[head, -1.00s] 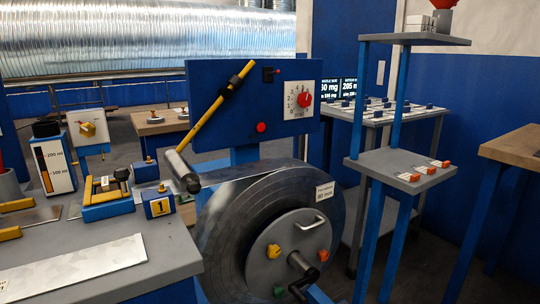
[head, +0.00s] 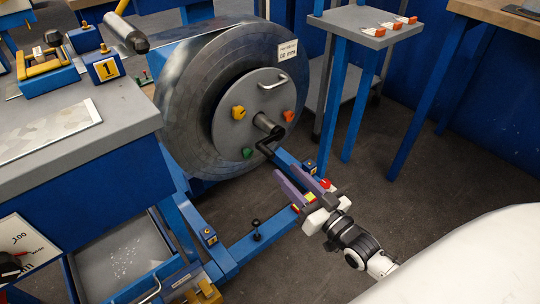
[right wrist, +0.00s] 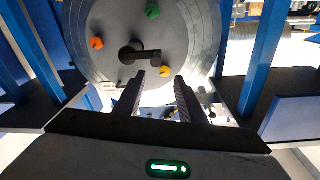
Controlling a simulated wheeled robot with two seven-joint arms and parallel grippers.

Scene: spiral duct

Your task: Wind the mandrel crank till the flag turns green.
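The mandrel crank (head: 268,140) is a black cranked handle on the hub of a grey round plate, at the front of a large coil of metal strip (head: 185,110). In the right wrist view the crank (right wrist: 142,54) shows just beyond the fingertips. My right gripper (head: 285,173) is open and empty, below and slightly right of the crank, apart from it. Its two fingers (right wrist: 158,82) point at the plate in the right wrist view. I cannot make out a flag for certain. My left gripper is not in view.
The plate carries yellow (head: 238,112), orange (head: 288,115) and green (head: 247,152) knobs and a silver handle (head: 272,82). A blue frame (head: 250,243) runs low below the coil. A grey-topped stand (head: 355,22) is at upper right. Bare floor (head: 370,150) lies at right.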

